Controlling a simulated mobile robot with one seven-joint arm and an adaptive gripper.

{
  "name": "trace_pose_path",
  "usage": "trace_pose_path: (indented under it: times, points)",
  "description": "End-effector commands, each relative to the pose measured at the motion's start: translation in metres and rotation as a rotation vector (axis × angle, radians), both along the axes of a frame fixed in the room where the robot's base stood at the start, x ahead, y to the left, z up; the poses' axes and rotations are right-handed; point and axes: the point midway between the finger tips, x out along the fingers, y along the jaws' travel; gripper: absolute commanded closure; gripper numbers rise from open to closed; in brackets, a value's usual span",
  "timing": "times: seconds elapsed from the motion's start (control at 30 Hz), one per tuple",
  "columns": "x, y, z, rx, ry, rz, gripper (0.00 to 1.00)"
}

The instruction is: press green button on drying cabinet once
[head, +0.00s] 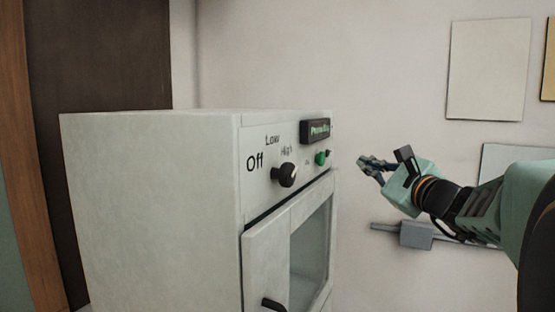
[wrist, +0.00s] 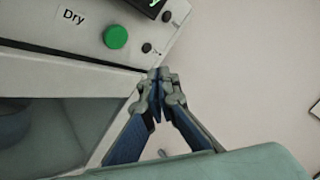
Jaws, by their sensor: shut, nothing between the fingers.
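The drying cabinet (head: 150,200) is a pale grey box on the left of the head view, with a control panel along its upper front. The green button (head: 320,158) sits at the right part of that panel, below a small dark display (head: 316,130). In the wrist view the green button (wrist: 115,37) is round and stands out from the panel beside a "Dry" label. My gripper (head: 362,163) is to the right of the panel, its fingers shut and empty. In the wrist view its fingertips (wrist: 158,75) are below and right of the button, apart from it.
A black knob (head: 286,174) with Off, Low and High marks is left of the button. Below it is a windowed door (head: 310,245) with a dark handle (head: 272,304). Blank sheets (head: 488,68) hang on the wall behind. The space between my gripper and the panel looks clear.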

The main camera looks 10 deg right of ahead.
Motion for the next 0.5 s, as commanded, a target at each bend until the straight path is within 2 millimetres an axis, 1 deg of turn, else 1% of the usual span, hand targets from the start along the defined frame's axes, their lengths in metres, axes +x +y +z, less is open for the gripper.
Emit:
trace_pose_path:
  times: [0.03,0.23,0.3,0.5]
  points:
    - [0.004,0.008,0.000,-0.001,0.002,0.004,1.00]
    - [0.020,0.032,0.000,0.000,0.001,0.003,1.00]
    - [0.025,0.038,-0.003,-0.001,0.000,0.003,1.00]
    - [0.034,0.051,-0.002,-0.001,0.000,0.001,1.00]
